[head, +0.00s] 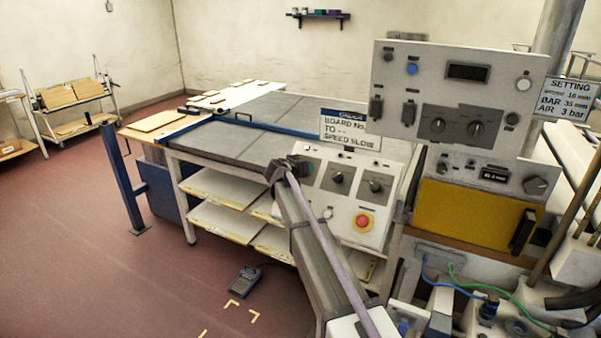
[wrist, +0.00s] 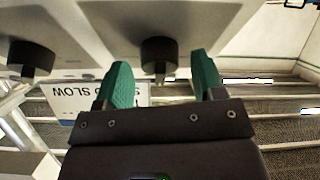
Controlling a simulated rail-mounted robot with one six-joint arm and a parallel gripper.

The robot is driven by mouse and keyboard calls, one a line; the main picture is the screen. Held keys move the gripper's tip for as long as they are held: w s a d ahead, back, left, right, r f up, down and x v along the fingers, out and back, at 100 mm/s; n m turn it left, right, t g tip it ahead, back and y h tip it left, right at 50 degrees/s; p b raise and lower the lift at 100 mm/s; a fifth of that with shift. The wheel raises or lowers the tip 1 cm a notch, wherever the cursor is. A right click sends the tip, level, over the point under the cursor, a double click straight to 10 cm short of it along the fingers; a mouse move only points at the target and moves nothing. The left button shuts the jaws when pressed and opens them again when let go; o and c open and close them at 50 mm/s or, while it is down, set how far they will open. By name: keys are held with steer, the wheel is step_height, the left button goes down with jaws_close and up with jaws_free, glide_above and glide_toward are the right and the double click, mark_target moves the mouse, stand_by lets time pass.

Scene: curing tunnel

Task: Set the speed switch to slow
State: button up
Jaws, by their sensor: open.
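No label tells me which knob is the speed switch. My gripper (head: 284,168) is at the panel's left end and hides part of that area. In the wrist view, my gripper's green fingers (wrist: 161,62) are apart, with a black knob (wrist: 158,50) in line with the gap between them. I cannot tell whether they touch it. A second black knob (wrist: 31,55) is to the left. A sign (head: 350,131) behind the panel reads "SPEED SLOW" on its bottom line.
A taller console (head: 447,92) with knobs and a display stands to the right, above a yellow panel (head: 468,214). A grey-topped table (head: 235,140) with shelves lies behind. The floor at left is mostly clear.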

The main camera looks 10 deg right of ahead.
steer(key=shift+c, duration=0.2)
steer(key=c, duration=0.9)
steer(key=shift+n, duration=0.3)
steer(key=shift+o, duration=0.2)
steer(key=n+y, duration=0.1)
steer(key=n, duration=0.2)
steer(key=n+y+p, duration=0.1)
steer(key=n, duration=0.1)
steer(key=shift+s+r+n+t+y, duration=0.1)
steer(key=shift+r+n+t+y, duration=0.05)
steer(key=shift+n+t+y, duration=0.25)
steer(key=n+y+p, duration=0.1)
steer(key=n, duration=0.3)
steer(key=shift+d, duration=0.1)
steer(key=shift+n+y+p, duration=0.45)
steer(key=shift+n+y, duration=0.35)
steer(key=shift+n, duration=0.7)
